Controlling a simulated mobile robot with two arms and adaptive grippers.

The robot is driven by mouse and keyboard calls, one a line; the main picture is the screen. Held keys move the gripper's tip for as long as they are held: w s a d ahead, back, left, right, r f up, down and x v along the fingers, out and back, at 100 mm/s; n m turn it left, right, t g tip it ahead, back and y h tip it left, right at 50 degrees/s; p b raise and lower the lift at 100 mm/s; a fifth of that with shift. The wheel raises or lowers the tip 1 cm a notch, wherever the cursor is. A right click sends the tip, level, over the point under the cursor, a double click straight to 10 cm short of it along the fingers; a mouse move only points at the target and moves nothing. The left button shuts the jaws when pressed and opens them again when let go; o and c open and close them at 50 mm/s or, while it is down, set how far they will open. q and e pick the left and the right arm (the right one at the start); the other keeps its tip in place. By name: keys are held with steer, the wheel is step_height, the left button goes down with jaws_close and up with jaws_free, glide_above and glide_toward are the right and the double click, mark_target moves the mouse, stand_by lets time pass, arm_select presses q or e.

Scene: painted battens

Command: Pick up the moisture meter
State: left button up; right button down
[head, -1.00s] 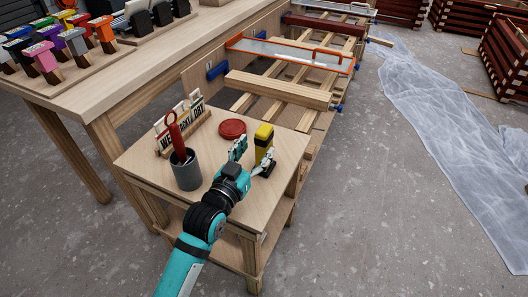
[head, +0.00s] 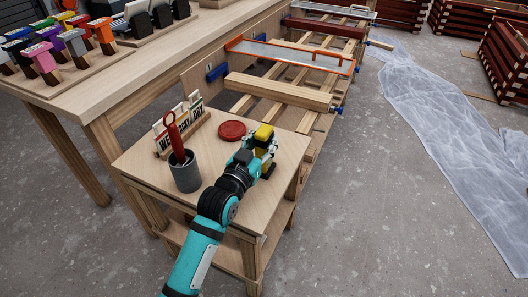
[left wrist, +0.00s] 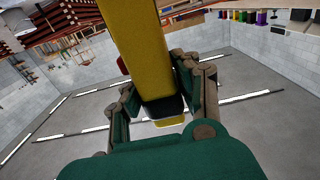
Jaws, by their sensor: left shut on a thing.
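The moisture meter (head: 263,133) is yellow and black and stands upright near the right edge of the small wooden side table (head: 223,215). My left gripper (head: 262,152) reaches it from the front and is shut on it; the fingers hide part of its body. In the left wrist view the yellow meter (left wrist: 137,45) fills the space between the two fingers of the left gripper (left wrist: 160,98). Whether its base still touches the table cannot be told. My right gripper is not in view.
A red disc (head: 232,130) lies just behind the gripper. A grey cup (head: 185,172) with a red-handled tool and a wooden rack of lettered cards (head: 180,130) stand to the left. A long workbench (head: 130,75) with painted samples is behind.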

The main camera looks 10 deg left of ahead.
mark_target(264, 132)
arm_select(q)
steer(key=shift+r, duration=0.15)
jaws_close()
